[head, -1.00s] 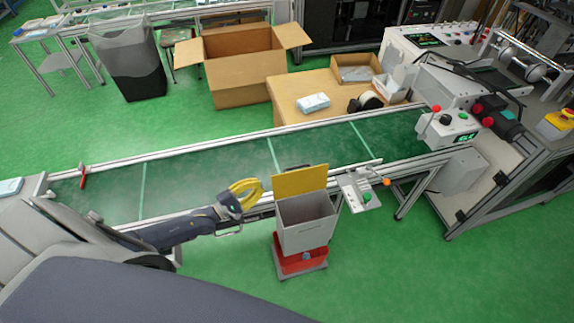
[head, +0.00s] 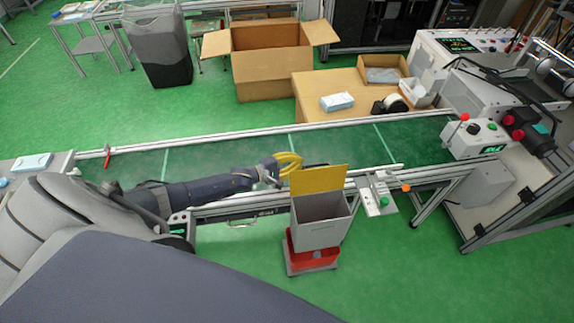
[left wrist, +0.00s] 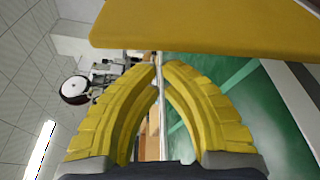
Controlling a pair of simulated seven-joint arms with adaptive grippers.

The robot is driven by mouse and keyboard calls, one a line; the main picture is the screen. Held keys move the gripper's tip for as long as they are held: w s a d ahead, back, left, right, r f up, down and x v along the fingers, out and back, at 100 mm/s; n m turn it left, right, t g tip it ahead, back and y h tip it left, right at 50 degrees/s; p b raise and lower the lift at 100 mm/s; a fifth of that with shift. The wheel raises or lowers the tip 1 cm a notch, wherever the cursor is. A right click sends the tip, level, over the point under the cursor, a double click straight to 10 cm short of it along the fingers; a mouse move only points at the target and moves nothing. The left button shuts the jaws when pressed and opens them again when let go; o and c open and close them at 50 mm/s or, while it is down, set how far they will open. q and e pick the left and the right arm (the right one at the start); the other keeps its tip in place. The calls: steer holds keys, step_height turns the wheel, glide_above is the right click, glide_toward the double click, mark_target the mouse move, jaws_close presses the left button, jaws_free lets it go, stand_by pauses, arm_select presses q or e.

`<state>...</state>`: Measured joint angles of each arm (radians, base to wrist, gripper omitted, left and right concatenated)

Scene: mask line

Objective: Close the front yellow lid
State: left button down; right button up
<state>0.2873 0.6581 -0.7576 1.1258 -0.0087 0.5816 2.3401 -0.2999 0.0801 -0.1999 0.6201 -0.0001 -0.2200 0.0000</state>
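The yellow lid (head: 318,178) stands raised, slightly tilted, at the back edge of a grey open-topped bin (head: 318,222) on a red base. The lid also fills the top of the left wrist view (left wrist: 215,28). My left gripper (head: 295,163), with yellow fingers, is just left of and behind the lid, over the conveyor's near side. Its fingertips (left wrist: 161,68) come nearly together with nothing held between them. I cannot tell whether it touches the lid. My right gripper is not in view.
The green conveyor (head: 225,158) runs behind the bin. A bracket with a green button (head: 383,201) and an orange knob stands right of the lid. A control box (head: 478,138) is at the belt's right end. Green floor in front is clear.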

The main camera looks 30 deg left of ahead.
arm_select(q)
steer(key=x, duration=0.3)
steer(key=shift+w+d, duration=0.15)
steer(key=shift+w, duration=0.1)
steer(key=shift+s+d+r, duration=0.1)
steer(key=shift+s+d, duration=0.05)
steer(key=shift+s, duration=0.25)
steer(key=shift+s+d+r, duration=0.3)
steer(key=shift+s+d, duration=0.05)
steer(key=shift+s, duration=0.1)
